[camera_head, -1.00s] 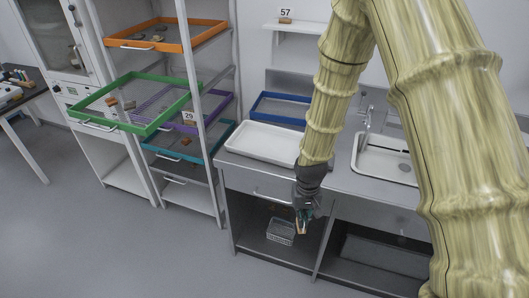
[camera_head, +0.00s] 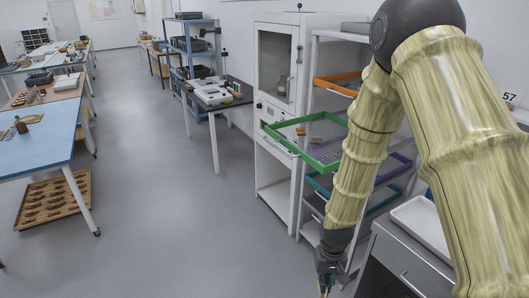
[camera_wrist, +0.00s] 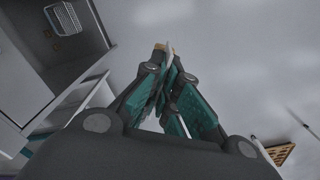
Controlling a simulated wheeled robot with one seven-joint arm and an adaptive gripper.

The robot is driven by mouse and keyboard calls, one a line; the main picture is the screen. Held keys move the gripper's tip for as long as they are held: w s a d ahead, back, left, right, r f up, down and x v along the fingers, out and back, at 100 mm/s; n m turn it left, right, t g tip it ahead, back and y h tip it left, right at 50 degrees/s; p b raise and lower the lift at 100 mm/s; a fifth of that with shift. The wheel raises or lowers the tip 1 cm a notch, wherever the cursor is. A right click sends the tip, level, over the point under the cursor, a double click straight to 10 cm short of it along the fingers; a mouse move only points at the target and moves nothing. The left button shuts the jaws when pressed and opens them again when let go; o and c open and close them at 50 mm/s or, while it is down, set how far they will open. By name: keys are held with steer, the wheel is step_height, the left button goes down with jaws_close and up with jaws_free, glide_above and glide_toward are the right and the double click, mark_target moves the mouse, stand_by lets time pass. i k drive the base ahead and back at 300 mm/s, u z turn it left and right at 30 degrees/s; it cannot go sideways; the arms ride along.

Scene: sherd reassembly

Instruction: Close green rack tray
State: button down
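The green rack tray (camera_head: 290,121) juts well out of the tall rack in the head view, with a few brown sherds (camera_head: 302,131) in it. My gripper (camera_head: 325,284) is low at the bottom of the head view, below and in front of the tray, and apart from it. In the wrist view my gripper (camera_wrist: 168,54) has its fingers drawn together on a small thin tan and pale piece, which looks like a sherd (camera_wrist: 161,46). Most of that piece is hidden by the fingers. My arm covers the right part of the rack.
An orange tray (camera_head: 336,86) is above; purple and teal trays (camera_head: 318,186) are below in the rack. A white cabinet (camera_head: 275,80) stands left of it. A counter with a white tray (camera_head: 420,222) is at right. The floor (camera_head: 190,220) to the left is clear.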

mark_target(332, 155)
steer(key=u, duration=2.3)
steer(key=k, duration=1.8)
steer(key=z, duration=1.4)
steer(key=i, duration=1.55)
